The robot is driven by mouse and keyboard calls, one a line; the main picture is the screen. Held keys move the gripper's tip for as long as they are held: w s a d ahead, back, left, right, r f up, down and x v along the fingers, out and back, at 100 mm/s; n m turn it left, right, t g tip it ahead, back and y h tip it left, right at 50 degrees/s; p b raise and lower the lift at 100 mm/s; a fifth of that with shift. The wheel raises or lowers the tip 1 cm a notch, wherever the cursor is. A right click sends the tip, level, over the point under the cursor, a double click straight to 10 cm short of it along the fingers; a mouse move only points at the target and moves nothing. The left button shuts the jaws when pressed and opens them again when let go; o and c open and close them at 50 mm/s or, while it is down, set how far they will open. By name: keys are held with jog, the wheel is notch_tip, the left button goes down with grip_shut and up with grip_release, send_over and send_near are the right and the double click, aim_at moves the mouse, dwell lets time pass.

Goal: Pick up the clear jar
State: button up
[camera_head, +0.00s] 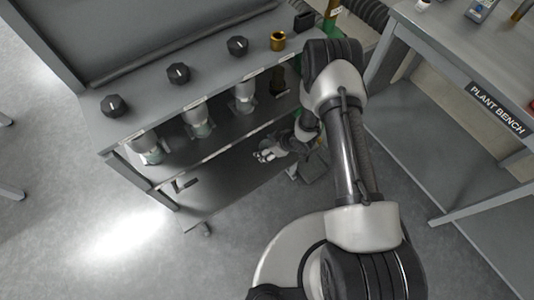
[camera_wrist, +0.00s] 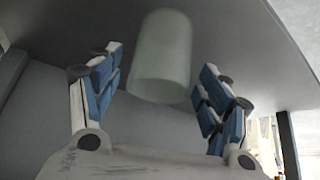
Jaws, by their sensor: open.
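A pale, translucent cylindrical jar (camera_wrist: 160,62) shows in the wrist view, ahead of my gripper (camera_wrist: 162,75) and in the gap between its blue-padded fingers. The fingers are spread apart, with no visible contact with the jar. In the head view my gripper (camera_head: 265,154) is low in front of the washer, below its top.
The grey washer top (camera_head: 208,72) carries several black knobs (camera_head: 178,73) and a brass cup (camera_head: 278,41). A lower shelf (camera_head: 225,168) lies beneath the jars. A plant bench (camera_head: 465,85) stands at right. Open floor (camera_head: 110,235) lies at lower left.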

jog(key=shift+a+f, duration=0.1)
jog(key=shift+c, duration=0.5)
jog(key=c, duration=1.1)
jog(key=shift+c, duration=0.2)
